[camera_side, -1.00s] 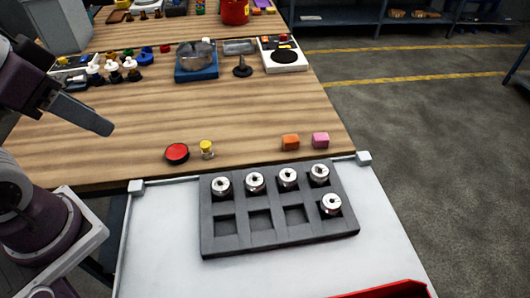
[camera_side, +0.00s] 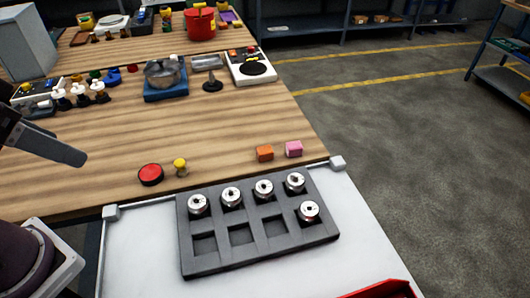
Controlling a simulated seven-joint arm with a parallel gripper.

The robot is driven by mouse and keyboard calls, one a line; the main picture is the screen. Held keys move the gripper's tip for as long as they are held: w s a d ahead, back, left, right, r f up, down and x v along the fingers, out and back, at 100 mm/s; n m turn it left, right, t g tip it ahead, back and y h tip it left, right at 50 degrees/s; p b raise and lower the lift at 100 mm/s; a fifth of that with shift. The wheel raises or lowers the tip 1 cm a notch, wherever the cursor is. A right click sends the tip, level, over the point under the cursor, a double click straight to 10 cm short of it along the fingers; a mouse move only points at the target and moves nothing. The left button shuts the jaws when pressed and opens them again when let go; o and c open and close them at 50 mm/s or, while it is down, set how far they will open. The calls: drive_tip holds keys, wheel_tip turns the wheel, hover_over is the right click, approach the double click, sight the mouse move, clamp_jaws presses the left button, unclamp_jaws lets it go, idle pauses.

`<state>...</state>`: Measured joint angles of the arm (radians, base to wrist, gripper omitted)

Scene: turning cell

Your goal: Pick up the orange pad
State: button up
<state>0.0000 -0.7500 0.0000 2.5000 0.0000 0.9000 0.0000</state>
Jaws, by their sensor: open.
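The orange pad (camera_side: 264,153) is a small block lying on the wooden table near its front edge. A pink block (camera_side: 294,149) lies just to its right, with a narrow gap between them. My gripper (camera_side: 72,155) shows at the left edge, above the table and well to the left of the orange pad. It is open and apart from the pad. Only part of it is in view, and its second finger cannot be made out.
A dark tray (camera_side: 205,245) with several metal parts is in front. A blue scale (camera_side: 166,90) stands behind.

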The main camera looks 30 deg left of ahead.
drive_tip(key=w+d+r+n+g+h, duration=0.2)
drive_tip(key=w+r+n, duration=0.1)
drive_tip(key=w, duration=0.5)
drive_tip(key=n+g+y, duration=0.2)
drive_tip(key=n+g, duration=0.2)
drive_tip(key=n, duration=0.3)
hover_over(264, 148)
wheel_tip(264, 148, down, 20)
drive_tip(key=shift+r, duration=0.1)
wheel_tip(264, 148, down, 7)
drive_tip(key=shift+f, duration=0.1)
clamp_jaws()
